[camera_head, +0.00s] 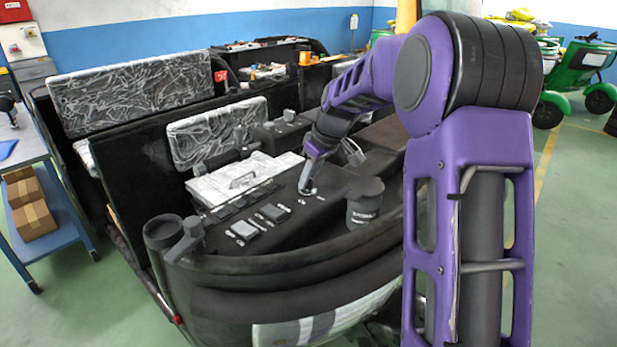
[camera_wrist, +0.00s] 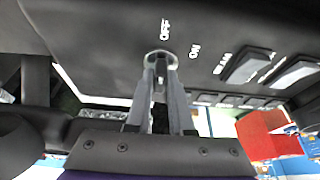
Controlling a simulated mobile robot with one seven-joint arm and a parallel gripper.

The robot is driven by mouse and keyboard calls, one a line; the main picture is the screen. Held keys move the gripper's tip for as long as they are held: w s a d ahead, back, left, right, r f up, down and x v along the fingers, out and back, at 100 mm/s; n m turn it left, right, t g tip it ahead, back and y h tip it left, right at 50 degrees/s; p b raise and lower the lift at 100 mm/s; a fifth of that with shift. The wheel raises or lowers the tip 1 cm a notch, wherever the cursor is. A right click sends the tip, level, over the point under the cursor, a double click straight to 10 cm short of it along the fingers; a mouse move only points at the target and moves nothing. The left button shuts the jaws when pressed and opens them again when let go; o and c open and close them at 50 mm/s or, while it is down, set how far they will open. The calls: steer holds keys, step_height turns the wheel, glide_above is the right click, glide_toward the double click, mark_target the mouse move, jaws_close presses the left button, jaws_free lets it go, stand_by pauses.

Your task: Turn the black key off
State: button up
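The black key (camera_wrist: 160,75) sits in a round switch with a silver ring (camera_wrist: 158,55) on the dark dashboard. In the wrist view it is a dark strip between the two grey fingers of my gripper (camera_wrist: 161,68). The fingers are close together, one on each side of it, with no clear gap visible. White labels, seen upside down, lie beyond and to the right of the ring. The key's exact angle is hidden by the fingers. In the head view my gripper (camera_head: 307,186) reaches down to the dashboard (camera_head: 325,205), and the key is too small to make out.
On the dashboard, a row of switches (camera_head: 243,230) lies left of my gripper and a black cup-shaped part (camera_head: 365,202) stands to its right. A silver panel (camera_head: 238,180) lies further left. A blue cart with boxes (camera_head: 30,205) stands at the far left.

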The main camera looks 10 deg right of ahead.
steer(key=o, duration=0.4)
steer(key=shift+o, duration=0.2)
steer(key=p+v, duration=0.1)
steer(key=v, duration=1.6)
steer(key=shift+r, duration=0.2)
steer(key=shift+s, duration=0.1)
